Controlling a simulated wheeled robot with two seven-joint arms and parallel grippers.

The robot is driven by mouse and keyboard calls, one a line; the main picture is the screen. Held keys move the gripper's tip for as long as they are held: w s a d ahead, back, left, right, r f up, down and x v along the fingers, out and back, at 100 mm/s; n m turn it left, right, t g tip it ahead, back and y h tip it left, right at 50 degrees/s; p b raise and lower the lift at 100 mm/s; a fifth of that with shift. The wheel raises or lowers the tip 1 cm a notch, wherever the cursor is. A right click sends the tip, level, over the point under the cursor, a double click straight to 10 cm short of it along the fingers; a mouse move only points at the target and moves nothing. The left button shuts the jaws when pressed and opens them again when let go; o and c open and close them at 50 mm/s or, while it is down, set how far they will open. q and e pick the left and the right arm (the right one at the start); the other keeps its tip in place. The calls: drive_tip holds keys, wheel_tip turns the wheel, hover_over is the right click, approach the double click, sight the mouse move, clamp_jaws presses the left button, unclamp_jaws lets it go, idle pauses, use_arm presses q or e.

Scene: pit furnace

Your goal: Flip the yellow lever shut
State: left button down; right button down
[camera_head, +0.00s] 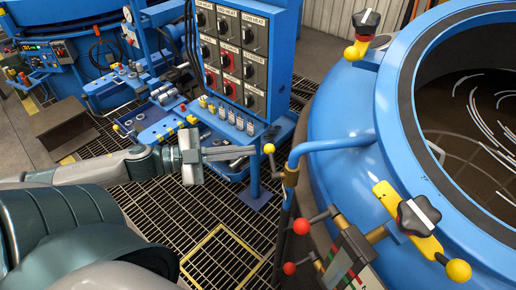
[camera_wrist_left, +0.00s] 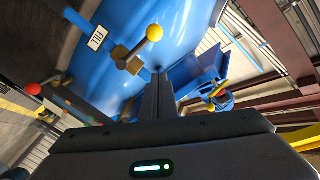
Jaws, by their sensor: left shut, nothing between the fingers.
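The yellow lever has a yellow ball knob (camera_head: 269,148) and stands up from a brass valve (camera_head: 290,176) on a bent blue pipe (camera_head: 330,146). In the left wrist view the yellow knob (camera_wrist_left: 154,32) sits on a short arm from the brass valve body (camera_wrist_left: 128,58), beside a white FILL label. My left gripper (camera_head: 254,150) reaches in from the left, shut and empty, its fingertips just left of the knob. The fingers (camera_wrist_left: 160,78) also show in the left wrist view, pointing toward the lever. Whether they touch it I cannot tell. My right gripper is out of view.
The round blue furnace (camera_head: 335,105) fills the right side. Red-knobbed levers (camera_head: 301,226) stand below the pipe. A second yellow ball handle (camera_head: 458,270) sits at lower right. The switch panel (camera_head: 228,60) and blue workbench (camera_head: 160,122) stand behind my gripper, above grating (camera_head: 150,205).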

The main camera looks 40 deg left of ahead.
sight(272, 163)
use_arm(q)
drive_tip(key=w+d+f+p, duration=0.1)
drive_tip(key=w+f, duration=0.2)
drive_tip(key=w, duration=0.2)
idle(0.5)
drive_tip(key=shift+f, duration=0.1)
